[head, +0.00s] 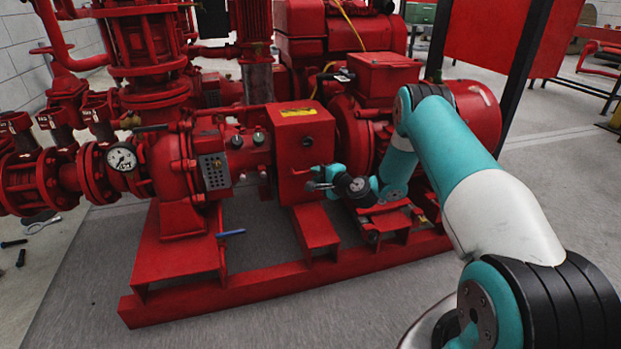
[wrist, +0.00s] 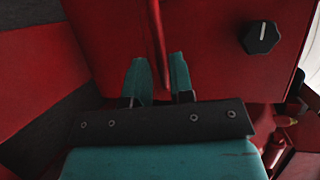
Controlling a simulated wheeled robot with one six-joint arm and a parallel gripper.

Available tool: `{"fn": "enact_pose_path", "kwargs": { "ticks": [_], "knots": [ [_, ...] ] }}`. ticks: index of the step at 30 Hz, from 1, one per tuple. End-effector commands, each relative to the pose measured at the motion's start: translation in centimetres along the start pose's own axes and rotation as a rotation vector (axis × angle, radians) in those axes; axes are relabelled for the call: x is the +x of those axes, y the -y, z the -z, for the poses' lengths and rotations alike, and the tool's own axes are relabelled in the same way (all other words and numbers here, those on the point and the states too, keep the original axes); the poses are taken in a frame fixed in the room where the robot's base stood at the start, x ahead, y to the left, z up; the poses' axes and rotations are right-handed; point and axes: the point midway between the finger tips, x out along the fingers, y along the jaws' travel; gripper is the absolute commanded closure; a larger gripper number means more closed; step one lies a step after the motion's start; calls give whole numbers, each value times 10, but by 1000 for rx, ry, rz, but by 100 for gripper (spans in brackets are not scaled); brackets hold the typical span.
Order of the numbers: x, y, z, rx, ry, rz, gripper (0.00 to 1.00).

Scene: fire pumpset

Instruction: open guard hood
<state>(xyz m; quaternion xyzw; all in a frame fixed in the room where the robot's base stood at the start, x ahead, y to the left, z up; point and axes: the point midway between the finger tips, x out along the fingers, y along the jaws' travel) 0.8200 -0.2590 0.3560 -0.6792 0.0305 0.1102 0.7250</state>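The guard hood (head: 298,135) is a red box with a yellow label on top, in the middle of the pump set in the head view. It appears closed. Its red face with a black knob (wrist: 262,37) fills much of the wrist view. My gripper (head: 311,179) is at the hood's near face. In the wrist view, my gripper's (wrist: 160,62) teal fingers stand apart, with a thin red bar (wrist: 158,35) running down between them. A gap shows beside the bar, so the fingers do not look clamped on it.
A red pump with a pressure gauge (head: 122,158) and pipes stands left of the hood. A red motor (head: 470,110) is to the right, behind my arm. The red base frame (head: 270,285) runs along the floor below. The grey floor in front is clear.

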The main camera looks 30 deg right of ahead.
Motion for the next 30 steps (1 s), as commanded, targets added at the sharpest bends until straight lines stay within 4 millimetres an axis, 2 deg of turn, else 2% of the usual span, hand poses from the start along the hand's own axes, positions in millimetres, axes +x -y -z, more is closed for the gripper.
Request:
{"fn": "enact_pose_path", "kwargs": {
  "ticks": [3, 7, 18, 21, 30],
  "knots": [
    [20, -2, -1, -3, 2, 3, 78],
    [32, -1, 0, -2, 1, 2, 78],
    [37, 1, 0, 1, -1, 0, 78],
    [37, 1, 0, 2, -1, 0, 100],
    [35, 4, 0, 4, -1, -6, 100]
  ]
}}
